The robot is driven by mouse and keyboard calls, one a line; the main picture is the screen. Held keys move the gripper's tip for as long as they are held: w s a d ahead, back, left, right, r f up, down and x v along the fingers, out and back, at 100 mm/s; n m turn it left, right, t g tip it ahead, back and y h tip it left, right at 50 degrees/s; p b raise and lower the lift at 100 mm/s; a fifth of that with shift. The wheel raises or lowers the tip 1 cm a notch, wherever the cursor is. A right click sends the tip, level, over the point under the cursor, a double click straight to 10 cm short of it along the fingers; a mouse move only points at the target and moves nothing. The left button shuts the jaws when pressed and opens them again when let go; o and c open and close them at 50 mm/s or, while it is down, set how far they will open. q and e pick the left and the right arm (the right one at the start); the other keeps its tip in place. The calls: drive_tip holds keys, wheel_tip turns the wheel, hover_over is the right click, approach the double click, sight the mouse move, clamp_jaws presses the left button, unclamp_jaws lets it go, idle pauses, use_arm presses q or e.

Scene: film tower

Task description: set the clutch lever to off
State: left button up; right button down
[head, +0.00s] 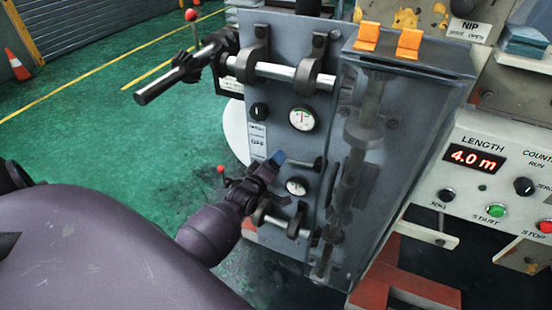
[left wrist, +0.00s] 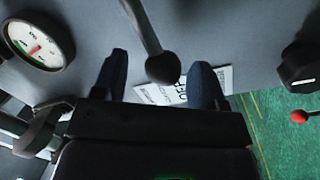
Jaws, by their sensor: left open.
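The clutch lever (left wrist: 163,67) is a thin metal rod with a round black ball knob in the left wrist view. Its knob shows between the two separated fingers of my left gripper (left wrist: 162,82). I cannot tell whether either finger touches it. A white label with OFF on it (left wrist: 180,92) lies on the panel behind the knob, partly covered by a finger. In the head view my left gripper (head: 273,163) is at the grey panel, just below the OFF label (head: 257,140). The lever's rod (head: 304,163) runs right from the gripper, which hides its knob. My right gripper is not in view.
Gauges (head: 302,119) (head: 297,186) and a black selector knob (head: 259,111) sit close around the gripper. A shiny roller bar (head: 285,72) crosses above. A clear-walled housing (head: 385,150) stands to the right. Green floor (head: 130,120) is open at left.

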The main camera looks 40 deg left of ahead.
use_arm(q)
drive_tip(key=s+d, duration=0.1)
drive_tip(key=s, duration=0.8)
drive_tip(key=shift+f+p, duration=0.3)
drive_tip(key=shift+d, duration=0.1)
drive_tip(key=s+d+f+m+g+h, duration=0.1)
drive_tip(key=s+d+f+m+g, duration=0.2)
drive_tip(key=s, duration=0.6)
drive_tip(key=s+d+f+m+g+h, duration=0.1)
drive_tip(key=s+d+f+m+g, duration=0.2)
drive_tip(key=s+d+m, duration=0.5)
drive_tip(key=s+m+g, duration=0.1)
drive_tip(key=s+m, duration=0.1)
drive_tip(key=shift+d+f+m, duration=0.15)
drive_tip(key=shift+d+m, duration=0.15)
